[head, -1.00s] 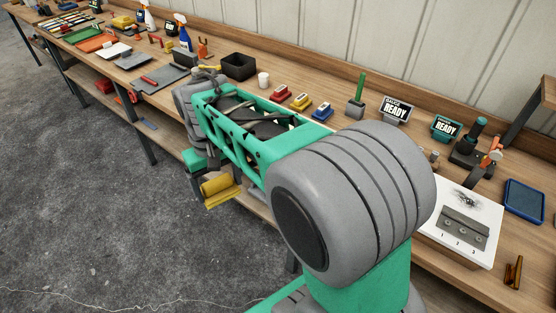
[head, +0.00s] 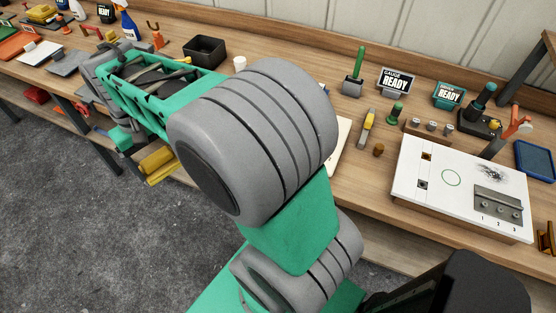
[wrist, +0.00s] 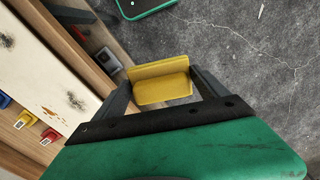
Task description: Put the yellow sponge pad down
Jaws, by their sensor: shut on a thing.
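The yellow sponge pad (head: 158,165) is in the air in front of the bench edge, over the grey floor. The wrist view shows the pad (wrist: 160,82) between the two dark fingers of my gripper (wrist: 162,76). The gripper is shut on it, with a finger at each end. The pad has an L-like or stepped shape and its face is bare to the camera. In the head view my own arm hides much of the gripper and part of the bench behind it.
The wooden bench (head: 270,50) runs along the wall. A white board (head: 455,190) with a dark smudge lies at right. A black bin (head: 205,50) and white cup (head: 240,63) stand behind my arm. In the wrist view, a stained white panel (wrist: 35,75) lies left of the pad.

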